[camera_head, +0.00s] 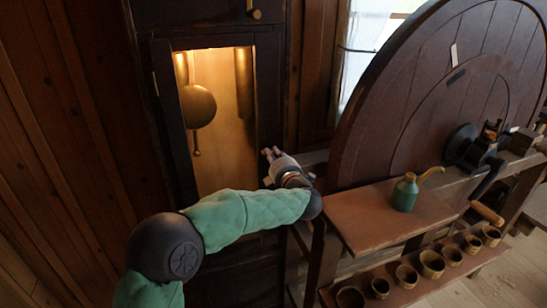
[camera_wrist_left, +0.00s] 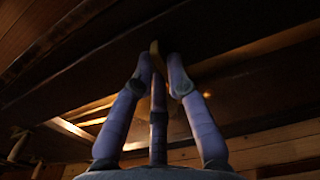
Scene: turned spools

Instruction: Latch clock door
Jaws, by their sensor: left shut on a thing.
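The tall dark clock case has a door (camera_head: 265,100) with a long glass window, through which a brass pendulum (camera_head: 198,106) shows. The door looks flush with the case, but I cannot tell if it is fully closed. My left gripper (camera_head: 270,154) is at the door's right edge, about halfway up the window. The fingers hide most of the latch in the head view. My right gripper is not in view.
A large dark wooden wheel (camera_head: 400,110) stands right of the clock. A green oil can (camera_head: 405,192) sits on a wooden shelf (camera_head: 365,218), with several small cups (camera_head: 432,263) on a lower board. A brass knob (camera_head: 254,13) is above the door.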

